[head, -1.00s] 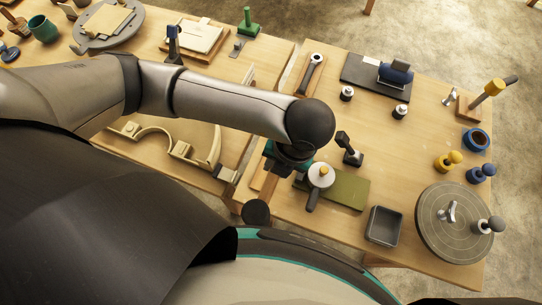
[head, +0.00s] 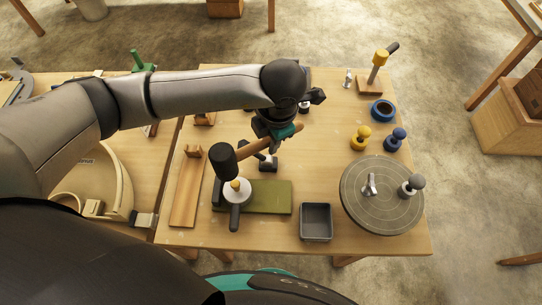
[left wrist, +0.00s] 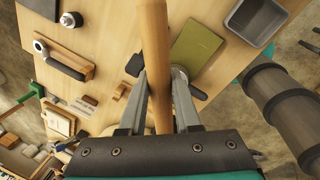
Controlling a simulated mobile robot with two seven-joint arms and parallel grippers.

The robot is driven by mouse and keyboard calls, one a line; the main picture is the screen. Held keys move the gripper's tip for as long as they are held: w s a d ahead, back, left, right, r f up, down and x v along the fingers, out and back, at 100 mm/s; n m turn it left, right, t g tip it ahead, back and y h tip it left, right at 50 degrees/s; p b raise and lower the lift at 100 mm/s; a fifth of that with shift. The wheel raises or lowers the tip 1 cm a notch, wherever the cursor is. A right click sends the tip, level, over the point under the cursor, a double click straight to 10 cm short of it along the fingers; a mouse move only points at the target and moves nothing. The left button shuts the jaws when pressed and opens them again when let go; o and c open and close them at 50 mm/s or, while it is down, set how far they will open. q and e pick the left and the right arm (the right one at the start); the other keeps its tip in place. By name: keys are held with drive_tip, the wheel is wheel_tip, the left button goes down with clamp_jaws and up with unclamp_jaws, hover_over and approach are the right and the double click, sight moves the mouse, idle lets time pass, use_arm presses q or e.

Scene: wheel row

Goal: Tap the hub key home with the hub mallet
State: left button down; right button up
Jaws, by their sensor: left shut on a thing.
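My left gripper (head: 281,131) is shut on the wooden handle of a mallet, over the table behind and right of the hub. The mallet's black head (head: 223,160) points left, just behind the hub in the picture; its height above the hub is unclear. The handle (left wrist: 156,50) also runs between the fingers in the left wrist view, where the head is out of frame. The pale round hub (head: 236,195) stands at the left of a green mat (head: 270,197), with a dark lever in front. The yellow-topped hub key (head: 235,184) sticks up from its middle. My right gripper is not in view.
A black stand (head: 268,162) is close below the gripper. A grey tray (head: 316,222) and a round disc (head: 365,205) are to the right. A wooden strip (head: 187,195) lies left. Blue and yellow pieces and a post on a block (head: 369,86) stand at the back right.

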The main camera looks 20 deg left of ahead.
use_arm(q)
drive_tip(key=shift+w+d+m, duration=0.3)
drive_tip(key=shift+w, duration=0.15)
drive_tip(key=shift+a, duration=0.1)
wheel_tip(320, 180, down, 7)
drive_tip(key=b, duration=0.7)
wheel_tip(320, 180, up, 5)
drive_tip(key=p, duration=0.4)
drive_tip(key=shift+r, duration=0.2)
drive_tip(key=shift+f, duration=0.1)
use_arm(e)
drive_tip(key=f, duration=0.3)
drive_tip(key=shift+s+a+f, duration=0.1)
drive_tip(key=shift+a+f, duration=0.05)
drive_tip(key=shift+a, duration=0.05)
